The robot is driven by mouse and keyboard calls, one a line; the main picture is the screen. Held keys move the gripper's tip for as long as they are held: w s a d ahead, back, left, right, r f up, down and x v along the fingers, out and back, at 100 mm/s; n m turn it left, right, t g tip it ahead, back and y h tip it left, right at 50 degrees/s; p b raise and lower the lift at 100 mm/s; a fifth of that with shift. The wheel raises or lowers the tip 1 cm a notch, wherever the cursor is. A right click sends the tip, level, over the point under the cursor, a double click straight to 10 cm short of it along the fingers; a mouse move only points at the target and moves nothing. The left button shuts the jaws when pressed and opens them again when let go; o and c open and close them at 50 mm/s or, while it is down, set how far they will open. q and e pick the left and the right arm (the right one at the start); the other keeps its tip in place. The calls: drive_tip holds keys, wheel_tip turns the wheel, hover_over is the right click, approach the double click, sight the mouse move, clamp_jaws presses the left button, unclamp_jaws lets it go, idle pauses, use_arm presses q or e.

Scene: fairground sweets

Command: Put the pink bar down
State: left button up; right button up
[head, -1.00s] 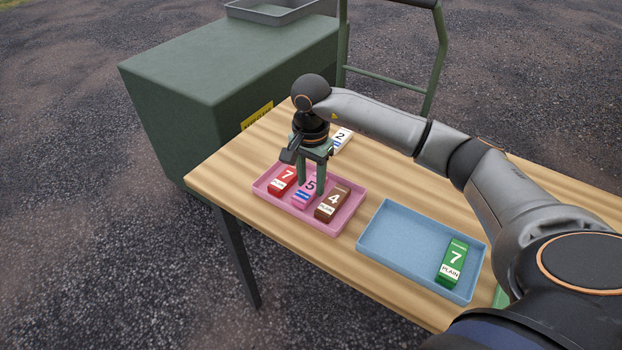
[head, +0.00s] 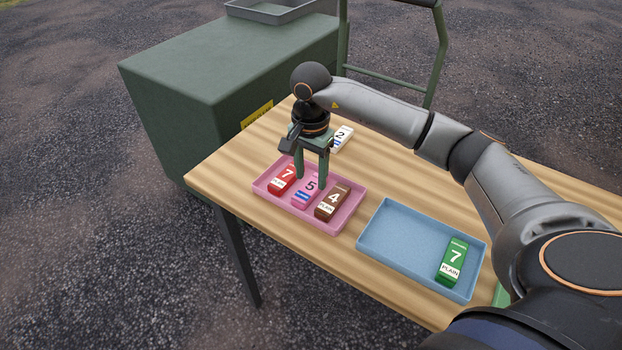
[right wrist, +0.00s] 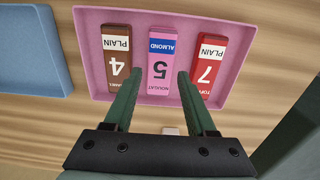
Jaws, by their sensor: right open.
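In the right wrist view the pink bar (right wrist: 161,62) reads "NOUGAT" and "ALMOND". My right gripper (head: 311,181) is open above the pink tray. Its two green fingers (right wrist: 157,85) stand apart, one on each side of the pink bar's near end, and do not touch it as far as I can see. My left gripper is not in view.
A blue tray (head: 391,262) to the right holds a green bar (head: 453,262). A white bar (head: 342,138) lies on the wooden table (head: 232,174) behind my right gripper. A large green box (head: 215,85) stands behind the table at left.

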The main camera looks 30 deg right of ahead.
sight(311, 186)
wheel_tip(311, 186, up, 10)
idle(0.3)
drive_tip(key=shift+f, duration=0.15)
idle(0.3)
